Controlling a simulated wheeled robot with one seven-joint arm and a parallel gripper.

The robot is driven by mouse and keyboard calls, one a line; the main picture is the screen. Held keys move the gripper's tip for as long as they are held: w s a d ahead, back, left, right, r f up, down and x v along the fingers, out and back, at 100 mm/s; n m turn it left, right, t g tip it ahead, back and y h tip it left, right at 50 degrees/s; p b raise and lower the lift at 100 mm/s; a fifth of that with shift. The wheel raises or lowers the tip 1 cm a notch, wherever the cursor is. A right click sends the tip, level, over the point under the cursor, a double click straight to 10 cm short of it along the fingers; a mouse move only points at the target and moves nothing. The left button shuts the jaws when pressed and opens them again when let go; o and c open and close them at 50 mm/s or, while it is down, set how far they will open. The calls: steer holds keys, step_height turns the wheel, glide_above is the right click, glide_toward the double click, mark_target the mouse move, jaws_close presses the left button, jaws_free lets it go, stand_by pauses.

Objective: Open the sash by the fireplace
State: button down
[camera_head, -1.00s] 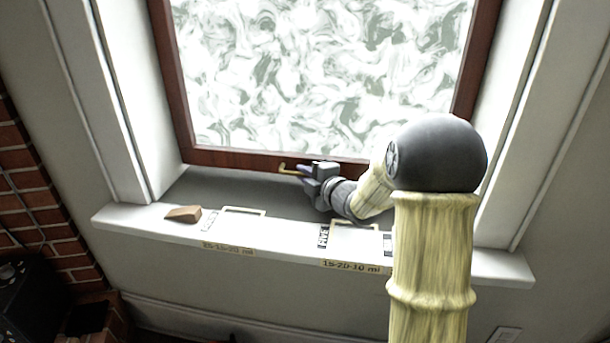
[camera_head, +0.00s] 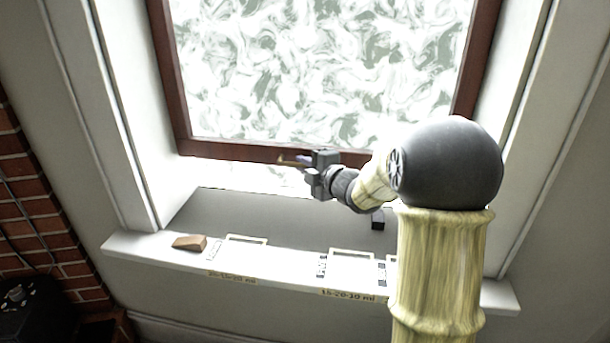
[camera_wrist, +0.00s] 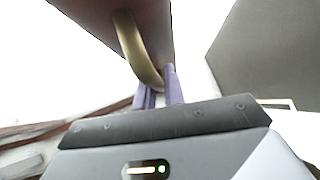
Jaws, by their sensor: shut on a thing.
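The sash (camera_head: 215,149) is a dark red-brown frame around patterned, frosted glass (camera_head: 320,70). A bright gap shows between its bottom rail and the grey sill, so it stands partly raised. My gripper (camera_head: 296,162) is at the bottom rail, shut on the sash's brass handle. In the wrist view the handle (camera_wrist: 137,50) is a curved brass bar under the rail (camera_wrist: 90,18), and its lower end meets the purple fingertips (camera_wrist: 160,92). My forearm hides part of the rail on the right.
The grey inner sill (camera_head: 245,212) lies below the sash. On the white ledge are a brown wedge-shaped block (camera_head: 189,243) and pale rectangular frames (camera_head: 350,268) with labels. A small dark block (camera_head: 377,219) sits on the sill near my arm. Brick wall (camera_head: 25,160) stands at left.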

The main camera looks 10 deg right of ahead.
mark_target(305, 118)
steer(key=r+p, duration=0.2)
steer(key=r, duration=0.2)
steer(key=r+p, duration=0.2)
steer(key=r, duration=0.2)
steer(key=r+p, duration=0.3)
steer(key=r, duration=0.2)
steer(key=shift+a, duration=0.25)
steer(key=shift+f, duration=0.1)
steer(key=c, duration=1.5)
jaws_free()
steer(key=shift+f, duration=0.1)
steer(key=shift+s, duration=0.1)
steer(key=shift+s+d, duration=0.15)
steer(key=shift+d, duration=0.05)
steer(key=p+v, duration=0.1)
steer(key=v, duration=1.6)
